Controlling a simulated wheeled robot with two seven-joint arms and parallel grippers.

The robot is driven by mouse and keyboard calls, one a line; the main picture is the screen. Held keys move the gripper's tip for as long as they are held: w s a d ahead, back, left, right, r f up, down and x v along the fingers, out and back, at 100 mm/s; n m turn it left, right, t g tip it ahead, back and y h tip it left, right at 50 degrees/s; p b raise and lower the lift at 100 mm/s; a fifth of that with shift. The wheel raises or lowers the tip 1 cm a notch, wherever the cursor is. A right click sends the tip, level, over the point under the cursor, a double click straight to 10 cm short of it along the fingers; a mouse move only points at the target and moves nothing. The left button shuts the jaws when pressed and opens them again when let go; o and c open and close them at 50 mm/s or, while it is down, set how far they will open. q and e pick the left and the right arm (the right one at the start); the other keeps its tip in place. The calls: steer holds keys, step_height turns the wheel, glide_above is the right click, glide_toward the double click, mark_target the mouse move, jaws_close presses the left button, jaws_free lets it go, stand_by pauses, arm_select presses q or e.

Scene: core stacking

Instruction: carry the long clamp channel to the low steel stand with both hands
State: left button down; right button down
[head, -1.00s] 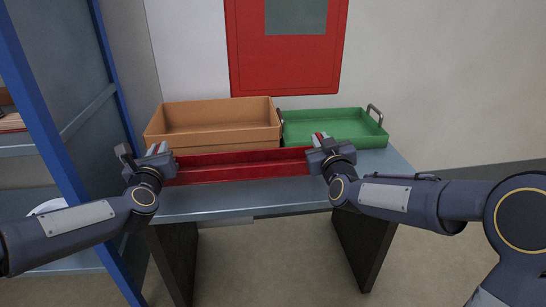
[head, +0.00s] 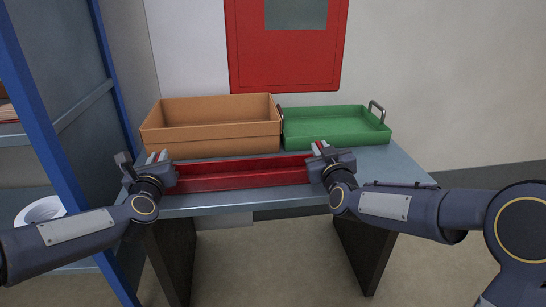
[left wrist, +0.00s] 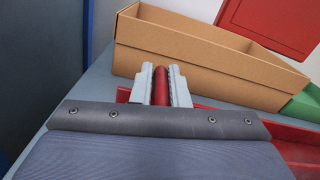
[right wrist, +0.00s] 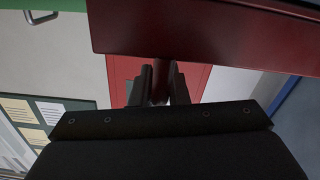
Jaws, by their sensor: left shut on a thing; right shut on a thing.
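The long clamp channel (head: 242,174) is a red open trough, lying about level across the front of the steel-topped stand (head: 395,165) in the head view. I cannot tell whether it touches the top. My left gripper (head: 160,160) is shut on its left end; the left wrist view shows a red bar (left wrist: 160,85) between the fingers. My right gripper (head: 320,151) is shut on its right end; in the right wrist view a red bar (right wrist: 160,85) sits between the fingers, with the channel's wall (right wrist: 200,35) above.
An orange-brown box (head: 210,140) and a green tray (head: 335,130) with metal handles stand at the back of the top, close behind the channel. A blue-framed shelf (head: 60,130) with a white bowl (head: 40,210) stands at the left. A red wall cabinet (head: 285,75) hangs behind.

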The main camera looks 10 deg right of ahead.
arm_select(q)
steer(key=c, duration=1.4)
jaws_free()
arm_select(e)
steer(key=c, duration=1.4)
jaws_free()
arm_select(q)
steer(key=shift+s, duration=0.1)
arm_select(e)
steer(key=shift+s, duration=0.25)
arm_select(q)
steer(key=s, duration=1.2)
steer(key=shift+d, duration=0.15)
arm_select(e)
steer(key=s, duration=1.1)
steer(key=shift+s+d, duration=0.2)
steer(key=shift+s, duration=0.15)
